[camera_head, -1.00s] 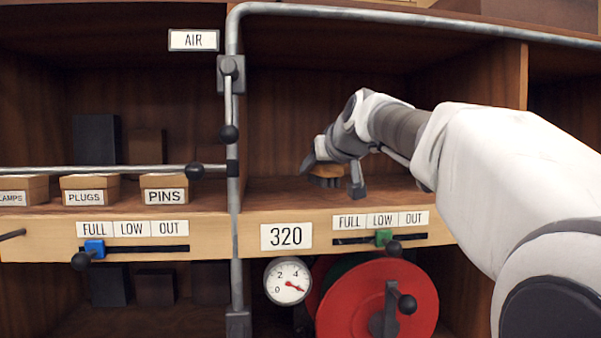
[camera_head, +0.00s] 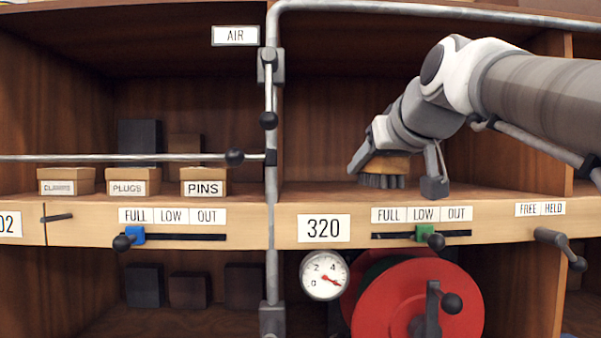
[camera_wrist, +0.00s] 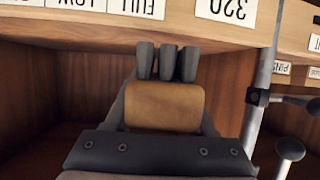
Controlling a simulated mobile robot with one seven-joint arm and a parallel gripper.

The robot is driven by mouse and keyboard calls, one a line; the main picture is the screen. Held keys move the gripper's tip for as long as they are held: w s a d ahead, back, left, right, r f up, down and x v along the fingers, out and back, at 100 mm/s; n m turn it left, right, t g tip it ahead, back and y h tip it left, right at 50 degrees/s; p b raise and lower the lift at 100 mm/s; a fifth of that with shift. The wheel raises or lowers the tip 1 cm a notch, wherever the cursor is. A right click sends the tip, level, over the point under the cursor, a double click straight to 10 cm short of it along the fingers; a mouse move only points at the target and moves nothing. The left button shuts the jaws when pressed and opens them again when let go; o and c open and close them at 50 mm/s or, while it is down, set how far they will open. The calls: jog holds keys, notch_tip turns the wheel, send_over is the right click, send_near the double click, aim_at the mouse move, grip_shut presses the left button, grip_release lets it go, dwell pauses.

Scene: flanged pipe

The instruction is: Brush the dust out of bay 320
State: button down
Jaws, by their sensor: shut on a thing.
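My gripper (camera_head: 383,165) is shut on a brush with a tan wooden block (camera_head: 388,164) and dark bristles (camera_head: 382,181). The brush is inside bay 320, low over the bay's floor (camera_head: 315,193), bristles down. I cannot tell whether the bristles touch the floor. In the wrist view, upside down, the tan block (camera_wrist: 165,106) sits between my gripper's fingers (camera_wrist: 162,112), with dark bristle tufts (camera_wrist: 167,62) beyond it. The label 320 (camera_head: 324,228) is on the front ledge. I cannot make out any dust.
A grey vertical pipe (camera_head: 272,200) runs along the bay's left side. A slider with a green block (camera_head: 424,233) is at LOW on the ledge. Below are a gauge (camera_head: 325,275) and a red reel (camera_head: 400,310). A FREE/HELD lever (camera_head: 560,248) is at right.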

aim_at(391, 160)
jog(key=s+b, duration=0.1)
jog(key=s, duration=0.5)
dwell(0.6)
